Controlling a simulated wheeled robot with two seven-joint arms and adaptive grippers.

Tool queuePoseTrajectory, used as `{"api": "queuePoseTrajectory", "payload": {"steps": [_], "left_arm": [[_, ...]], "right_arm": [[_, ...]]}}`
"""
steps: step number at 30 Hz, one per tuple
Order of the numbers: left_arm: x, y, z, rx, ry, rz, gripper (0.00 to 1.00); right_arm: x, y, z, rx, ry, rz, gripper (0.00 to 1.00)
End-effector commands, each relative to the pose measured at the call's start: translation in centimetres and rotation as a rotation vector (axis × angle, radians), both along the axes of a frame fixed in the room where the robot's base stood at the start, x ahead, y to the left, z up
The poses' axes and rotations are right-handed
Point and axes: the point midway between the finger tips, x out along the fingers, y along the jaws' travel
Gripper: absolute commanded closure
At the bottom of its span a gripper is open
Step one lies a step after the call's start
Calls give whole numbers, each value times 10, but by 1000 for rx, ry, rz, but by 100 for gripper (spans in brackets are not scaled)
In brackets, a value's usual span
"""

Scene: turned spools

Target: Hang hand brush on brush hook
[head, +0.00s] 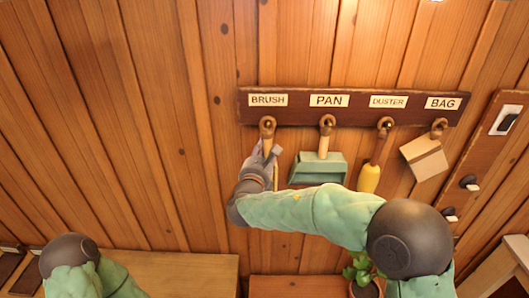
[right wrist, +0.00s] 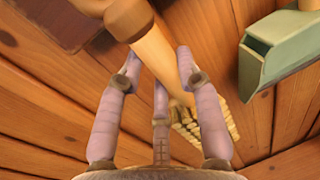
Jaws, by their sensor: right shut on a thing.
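The hand brush (head: 267,144) is upright against the plank wall under the BRUSH label, its wooden handle top at the brush hook (head: 267,122). In the right wrist view, the brush's pale handle (right wrist: 160,52) runs between my fingers, with its bristles (right wrist: 213,118) beyond them. My right gripper (head: 266,156) is shut on the handle, just below the hook; it also shows in the right wrist view (right wrist: 158,62). I cannot tell whether the handle is on the hook or only in front of it. My left gripper is out of view.
A dark rack board (head: 355,107) carries labelled hooks. A green dustpan (head: 318,168), a yellow duster (head: 369,178) and a tan bag (head: 424,158) hang to the right. A potted plant (head: 362,270) and wooden bench (head: 180,272) are below. The wall at left is clear.

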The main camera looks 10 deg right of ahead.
Motion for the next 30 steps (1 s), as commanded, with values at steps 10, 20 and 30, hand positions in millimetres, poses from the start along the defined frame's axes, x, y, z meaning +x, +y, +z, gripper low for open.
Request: {"api": "queuePoseTrajectory", "payload": {"steps": [10, 20, 30], "left_arm": [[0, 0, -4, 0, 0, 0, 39], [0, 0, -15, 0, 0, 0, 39], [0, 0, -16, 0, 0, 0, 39]], "right_arm": [[17, -5, 1, 1, -15, -5, 100], [24, -6, -5, 1, -11, -3, 100], [24, -6, -5, 1, -10, -3, 100]]}}
